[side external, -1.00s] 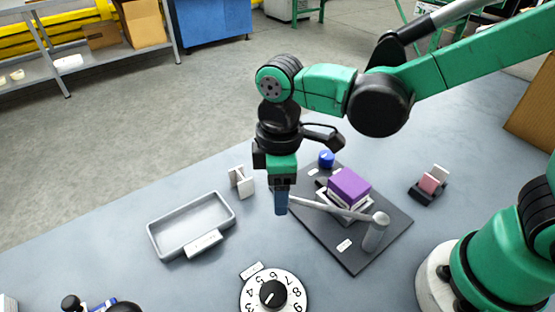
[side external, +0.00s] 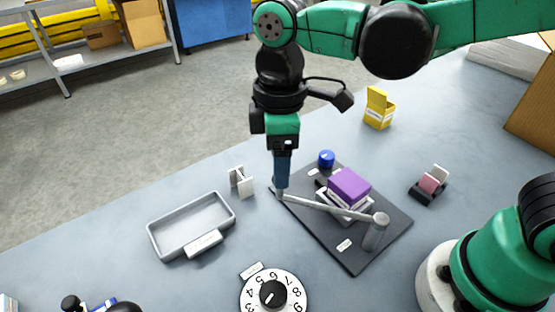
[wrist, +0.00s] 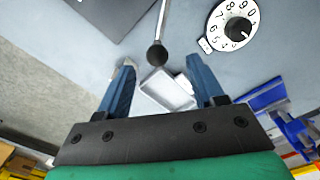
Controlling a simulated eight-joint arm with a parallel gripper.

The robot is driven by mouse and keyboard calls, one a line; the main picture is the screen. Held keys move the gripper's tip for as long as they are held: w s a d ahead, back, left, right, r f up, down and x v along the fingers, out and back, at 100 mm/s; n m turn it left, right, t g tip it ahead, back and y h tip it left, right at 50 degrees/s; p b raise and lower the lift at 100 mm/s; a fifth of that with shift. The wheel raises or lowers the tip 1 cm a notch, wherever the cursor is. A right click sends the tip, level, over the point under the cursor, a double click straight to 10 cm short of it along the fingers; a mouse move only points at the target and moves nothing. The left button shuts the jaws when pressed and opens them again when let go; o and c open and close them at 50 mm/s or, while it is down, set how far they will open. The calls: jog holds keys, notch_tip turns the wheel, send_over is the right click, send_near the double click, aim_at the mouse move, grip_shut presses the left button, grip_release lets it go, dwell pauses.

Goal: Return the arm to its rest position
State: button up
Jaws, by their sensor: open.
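My gripper (side external: 281,186) points down above the table in the side view, near the free end of a grey lever arm (side external: 330,207). In the wrist view my gripper (wrist: 167,92) has its two blue fingers spread wide with nothing between them. The lever's dark ball end (wrist: 157,55) shows just beyond the fingertips, and the gripper looks apart from it. The lever joins a grey post (side external: 376,232) on a dark base plate (side external: 350,258). A purple block (side external: 349,186) sits on a pale holder on that plate.
A grey tray (side external: 155,241) and a white stand (side external: 241,182) are at left. A numbered dial (side external: 273,294) is in front. A blue knob (side external: 326,158) is on the plate. A yellow box (side external: 379,108) and a small holder with a pink piece (side external: 429,184) are at right.

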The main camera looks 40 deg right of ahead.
jog(key=d+m+t, duration=0.7)
jog(key=d+m, duration=0.4)
jog(key=d, duration=0.3)
jog(key=shift+s, duration=0.45)
jog(key=shift+a+r, duration=0.1)
dwell(0.4)
